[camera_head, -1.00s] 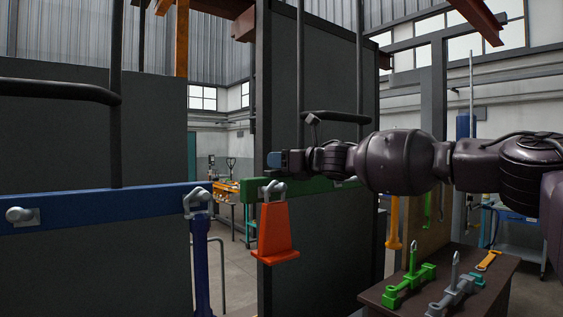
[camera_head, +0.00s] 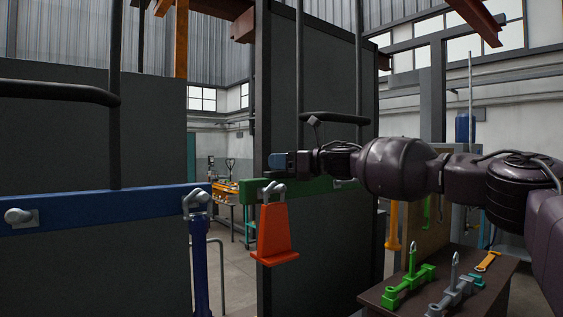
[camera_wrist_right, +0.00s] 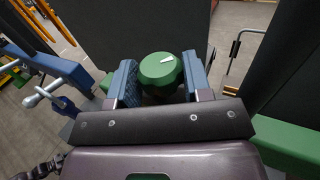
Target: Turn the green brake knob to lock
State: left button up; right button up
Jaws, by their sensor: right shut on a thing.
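The green brake knob (camera_wrist_right: 158,72) with a white pointer mark shows in the right wrist view. The mark points to the right and slightly up in that view. My right gripper (camera_wrist_right: 160,84) is shut on the knob, with one blue finger on each side of it. In the head view my right gripper (camera_head: 279,161) is just above the green bar (camera_head: 316,186) on the dark panel, and the knob itself is hidden there. My left gripper is not in view.
An orange cone-shaped tag (camera_head: 272,235) hangs from a metal shackle below the green bar. A dark table (camera_head: 400,290) at lower right holds green and grey fittings (camera_head: 410,278).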

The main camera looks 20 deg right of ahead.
jog(key=shift+r, duration=0.1)
jog(key=o, duration=0.9)
pick_arm(q)
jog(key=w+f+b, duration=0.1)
jog(key=b, duration=0.2)
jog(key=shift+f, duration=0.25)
pick_arm(e)
jog(key=v, duration=1)
jog(key=shift+s+d, duration=0.3)
